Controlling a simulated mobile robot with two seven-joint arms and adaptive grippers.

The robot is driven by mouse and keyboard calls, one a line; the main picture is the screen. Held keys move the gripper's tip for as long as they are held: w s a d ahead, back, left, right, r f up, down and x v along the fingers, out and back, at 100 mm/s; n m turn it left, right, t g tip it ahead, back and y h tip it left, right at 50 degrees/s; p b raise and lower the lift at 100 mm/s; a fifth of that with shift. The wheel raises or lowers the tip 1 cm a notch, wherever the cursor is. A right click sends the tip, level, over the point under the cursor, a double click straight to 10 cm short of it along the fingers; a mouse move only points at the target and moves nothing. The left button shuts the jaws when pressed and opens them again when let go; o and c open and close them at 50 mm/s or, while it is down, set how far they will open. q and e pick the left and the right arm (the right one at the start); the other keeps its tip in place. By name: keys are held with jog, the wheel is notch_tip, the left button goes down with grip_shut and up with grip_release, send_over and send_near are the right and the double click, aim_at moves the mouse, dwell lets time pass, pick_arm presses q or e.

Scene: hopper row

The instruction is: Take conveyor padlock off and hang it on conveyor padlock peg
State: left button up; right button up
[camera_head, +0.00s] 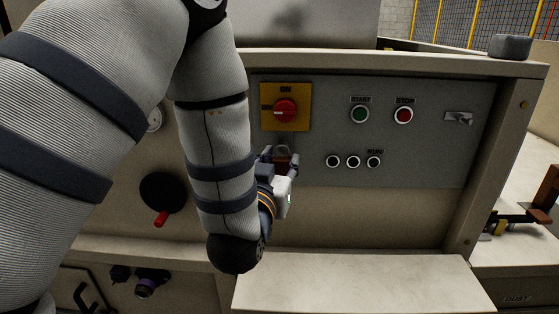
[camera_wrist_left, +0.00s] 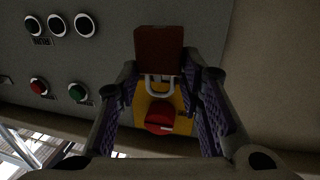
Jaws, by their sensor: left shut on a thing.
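The conveyor padlock has a red-brown body (camera_head: 283,161) and a grey shackle, and hangs in front of the panel just below the yellow switch plate (camera_head: 268,122). My left gripper (camera_head: 281,166) is shut on the padlock body. In the left wrist view the body (camera_wrist_left: 159,50) sits between the fingertips, with the shackle pointing toward the red rotary knob (camera_wrist_left: 159,117). In the head view the shackle appears below the plate and apart from the red knob (camera_head: 285,111). A small metal peg-like fitting (camera_head: 459,117) is at the panel's right. My right gripper is not in view.
Green START (camera_head: 360,114) and red STOP (camera_head: 404,115) buttons, with a row of round indicators (camera_head: 353,162), lie between knob and metal fitting. A black dial with a red handle (camera_head: 163,198) is left of my forearm. A pale ledge (camera_head: 360,282) juts out below.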

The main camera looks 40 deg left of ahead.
pick_arm(q)
jog(key=shift+d+p+v, duration=0.25)
jog(key=shift+p+v, duration=0.05)
jog(key=shift+v, duration=0.9)
grip_shut()
jog(key=shift+w, duration=0.15)
jog(key=shift+o, duration=1.8)
grip_release()
jog(key=shift+c, duration=1.3)
